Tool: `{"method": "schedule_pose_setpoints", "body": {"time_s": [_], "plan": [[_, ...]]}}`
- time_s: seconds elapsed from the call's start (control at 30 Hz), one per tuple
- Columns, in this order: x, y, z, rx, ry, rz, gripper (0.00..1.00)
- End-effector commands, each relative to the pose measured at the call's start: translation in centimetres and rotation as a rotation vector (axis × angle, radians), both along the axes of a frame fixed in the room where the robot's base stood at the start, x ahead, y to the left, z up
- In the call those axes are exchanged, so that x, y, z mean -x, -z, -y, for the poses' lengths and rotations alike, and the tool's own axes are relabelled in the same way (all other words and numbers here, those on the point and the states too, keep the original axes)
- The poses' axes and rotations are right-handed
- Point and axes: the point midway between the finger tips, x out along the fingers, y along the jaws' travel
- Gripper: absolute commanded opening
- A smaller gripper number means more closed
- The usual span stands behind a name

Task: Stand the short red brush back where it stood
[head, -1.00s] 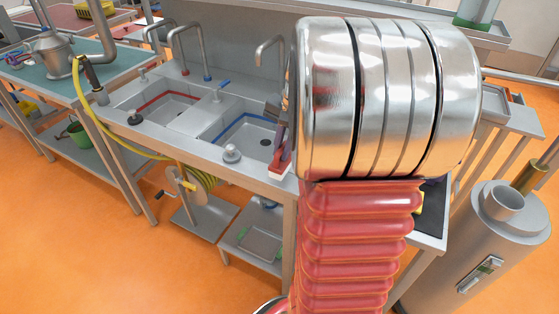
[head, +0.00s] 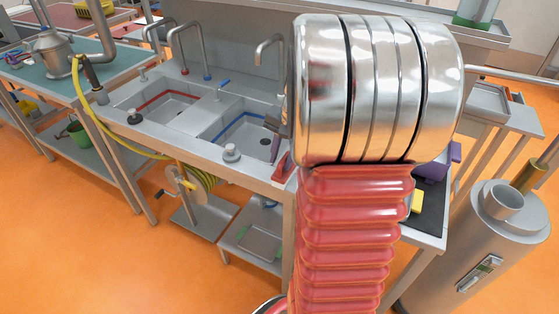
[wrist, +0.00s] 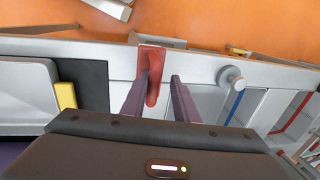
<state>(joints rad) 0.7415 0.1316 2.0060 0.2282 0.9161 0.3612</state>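The short red brush (head: 284,168) is at the front edge of the sink counter, partly hidden by my arm in the head view. In the head view my gripper (head: 273,137) shows only in part, over the right basin's near edge.
A grey round knob (head: 231,152) stands on the counter edge left of the brush. The right basin (head: 240,130) has a blue band. A yellow sponge (head: 417,201) and a purple container (head: 455,153) are at the right, on or by a dark mat (wrist: 88,85).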

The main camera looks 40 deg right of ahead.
Motion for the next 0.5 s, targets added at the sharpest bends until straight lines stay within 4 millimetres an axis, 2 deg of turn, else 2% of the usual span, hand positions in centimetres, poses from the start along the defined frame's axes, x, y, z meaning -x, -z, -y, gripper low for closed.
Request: {"method": "schedule_pose_setpoints", "body": {"time_s": [0.27,0.5], "plan": [[0.2,0.2,-0.1,-0.004,0.0,-0.007,0.3],[0.5,-1.8,0.1,-0.001,0.001,-0.004,0.3]]}}
